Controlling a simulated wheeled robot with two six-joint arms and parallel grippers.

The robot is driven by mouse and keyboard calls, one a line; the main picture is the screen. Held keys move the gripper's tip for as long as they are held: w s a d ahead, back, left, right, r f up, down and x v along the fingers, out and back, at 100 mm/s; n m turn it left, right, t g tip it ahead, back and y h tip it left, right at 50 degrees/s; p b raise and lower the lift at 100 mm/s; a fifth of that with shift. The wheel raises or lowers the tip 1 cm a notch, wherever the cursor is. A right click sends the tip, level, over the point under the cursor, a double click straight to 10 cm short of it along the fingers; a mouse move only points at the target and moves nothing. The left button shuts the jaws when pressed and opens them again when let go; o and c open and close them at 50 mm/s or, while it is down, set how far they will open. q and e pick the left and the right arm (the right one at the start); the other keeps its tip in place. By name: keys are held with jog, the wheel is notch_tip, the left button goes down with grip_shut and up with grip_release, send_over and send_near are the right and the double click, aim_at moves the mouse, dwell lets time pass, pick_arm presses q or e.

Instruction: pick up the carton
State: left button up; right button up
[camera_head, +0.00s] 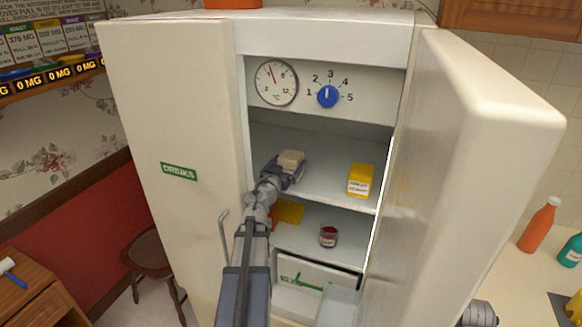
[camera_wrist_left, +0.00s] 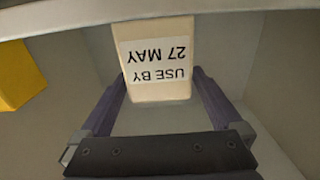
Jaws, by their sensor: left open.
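A cream carton (camera_head: 291,160) stands on the upper shelf of the open fridge. In the left wrist view the cream carton (camera_wrist_left: 156,65) shows a white label reading "USE BY 27 MAY", upside down in the picture. My left gripper (camera_head: 285,172) reaches into the fridge in front of this carton. In the left wrist view my left gripper (camera_wrist_left: 162,85) is open, one finger on each side of the carton's near end. I cannot tell whether either finger touches it. A yellow carton (camera_head: 359,181) with a white label stands to the right on the same shelf.
The upper shelf (camera_head: 325,178) is clear between the cartons. Below are a jar (camera_head: 328,236), a yellow item (camera_head: 291,211) and a drawer (camera_head: 325,275).

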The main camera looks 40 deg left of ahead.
aim_at(294, 153)
pick_arm(q)
jog(key=shift+x, duration=0.8)
jog(key=x, duration=0.4)
jog(key=shift+w+r+p, duration=0.1)
jog(key=shift+r+p, duration=0.15)
jog(key=shift+p, duration=0.05)
jog(key=shift+c, duration=0.4)
jog(key=c, duration=1.2)
jog(key=shift+r, duration=0.1)
jog(key=shift+c, duration=0.2)
